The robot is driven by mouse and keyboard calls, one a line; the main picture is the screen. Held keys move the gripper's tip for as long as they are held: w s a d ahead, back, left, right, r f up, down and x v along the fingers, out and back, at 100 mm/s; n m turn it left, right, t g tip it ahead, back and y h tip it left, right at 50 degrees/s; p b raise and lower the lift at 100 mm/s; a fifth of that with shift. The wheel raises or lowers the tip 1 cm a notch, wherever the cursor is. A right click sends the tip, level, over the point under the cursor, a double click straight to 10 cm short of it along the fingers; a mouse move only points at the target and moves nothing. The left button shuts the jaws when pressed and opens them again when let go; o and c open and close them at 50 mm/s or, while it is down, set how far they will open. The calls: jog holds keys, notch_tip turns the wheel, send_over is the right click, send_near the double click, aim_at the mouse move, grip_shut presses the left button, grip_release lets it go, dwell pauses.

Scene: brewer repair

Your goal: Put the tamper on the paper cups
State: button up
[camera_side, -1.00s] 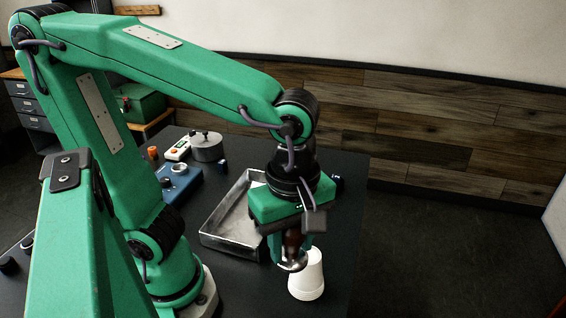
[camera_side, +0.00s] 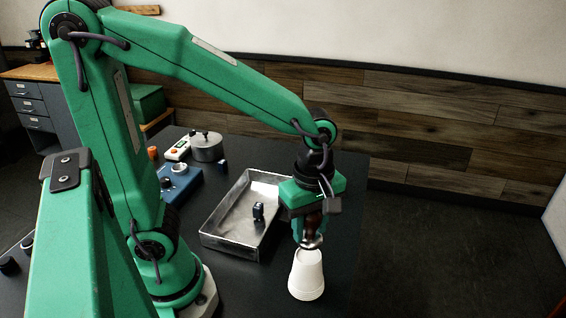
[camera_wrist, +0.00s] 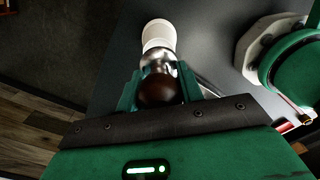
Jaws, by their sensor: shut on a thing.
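The tamper (camera_side: 312,227) has a dark brown handle and a shiny metal base. My gripper (camera_side: 309,229) is shut on its handle and holds it upright, base down. The paper cups (camera_side: 306,275) are a white upside-down stack on the dark table. In the side view the tamper's base is at the top of the stack, overlapping its upper edge; I cannot tell whether they touch. In the wrist view the tamper (camera_wrist: 157,88) sits between the green fingers (camera_wrist: 158,88), and the white cups (camera_wrist: 158,35) show just beyond its metal base.
A metal tray (camera_side: 212,236) with a small dark item (camera_side: 258,212) in it lies left of the cups. A silver pot (camera_side: 206,147), a blue device (camera_side: 180,183) and a white box with an orange button (camera_side: 178,149) stand farther back. The table right of the cups is clear.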

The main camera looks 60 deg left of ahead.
aim_at(310, 240)
jog(key=shift+w+a+f, duration=0.1)
jog(key=shift+w, duration=0.05)
jog(key=shift+f, duration=2)
jog(key=o, duration=1.2)
jog(key=shift+f, duration=0.15)
jog(key=shift+c, duration=0.2)
notch_tip(310, 240, up, 12)
jog(key=shift+r, duration=0.2)
